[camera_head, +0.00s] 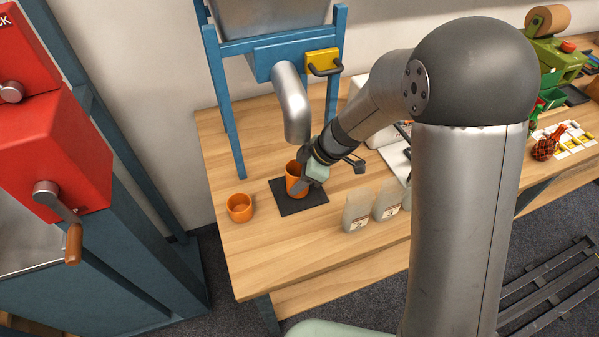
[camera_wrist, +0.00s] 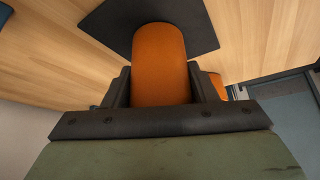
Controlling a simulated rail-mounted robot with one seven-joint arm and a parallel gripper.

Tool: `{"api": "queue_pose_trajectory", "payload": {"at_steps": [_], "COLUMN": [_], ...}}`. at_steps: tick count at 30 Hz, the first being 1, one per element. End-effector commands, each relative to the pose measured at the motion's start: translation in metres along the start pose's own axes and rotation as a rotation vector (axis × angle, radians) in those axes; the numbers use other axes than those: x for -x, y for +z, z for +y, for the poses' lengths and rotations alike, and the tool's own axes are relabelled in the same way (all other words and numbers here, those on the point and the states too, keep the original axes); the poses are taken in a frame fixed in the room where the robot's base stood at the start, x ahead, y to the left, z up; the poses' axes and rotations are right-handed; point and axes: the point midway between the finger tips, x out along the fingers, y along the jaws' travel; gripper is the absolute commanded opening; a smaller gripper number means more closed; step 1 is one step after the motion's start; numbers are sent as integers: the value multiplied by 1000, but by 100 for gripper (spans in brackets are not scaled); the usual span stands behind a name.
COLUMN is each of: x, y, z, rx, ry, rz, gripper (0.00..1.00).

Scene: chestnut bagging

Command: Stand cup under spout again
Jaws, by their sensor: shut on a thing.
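An orange cup (camera_head: 293,181) stands upright, or nearly so, over the dark square mat (camera_head: 316,194) below the metal spout (camera_head: 291,103). My gripper (camera_head: 303,180) is shut on this cup from the right. In the wrist view the cup (camera_wrist: 160,62) lies between the two dark fingers, with the mat (camera_wrist: 205,30) beyond it. I cannot tell whether its base touches the mat. A second orange cup (camera_head: 240,208) stands on the table to the left of the mat, and part of it shows in the wrist view (camera_wrist: 218,86).
A blue frame (camera_head: 222,105) carries the hopper and spout, with a yellow handle block (camera_head: 322,62) at its right. The wooden table (camera_head: 270,250) is clear in front. A red machine with a crank (camera_head: 60,205) stands at left.

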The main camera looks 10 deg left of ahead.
Motion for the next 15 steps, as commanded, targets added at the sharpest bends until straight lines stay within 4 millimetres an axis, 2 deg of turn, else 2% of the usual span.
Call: {"api": "queue_pose_trajectory", "payload": {"at_steps": [11, 12, 14, 15], "x": [-3, -2, -2, -2], "y": [2, 1, 1, 1], "z": [1, 0, 0, 0], "rx": [2, 2, 2, 2], "ry": [2, 1, 1, 1], "rz": [2, 2, 2, 2], "gripper": [9, 61, 74, 74]}}
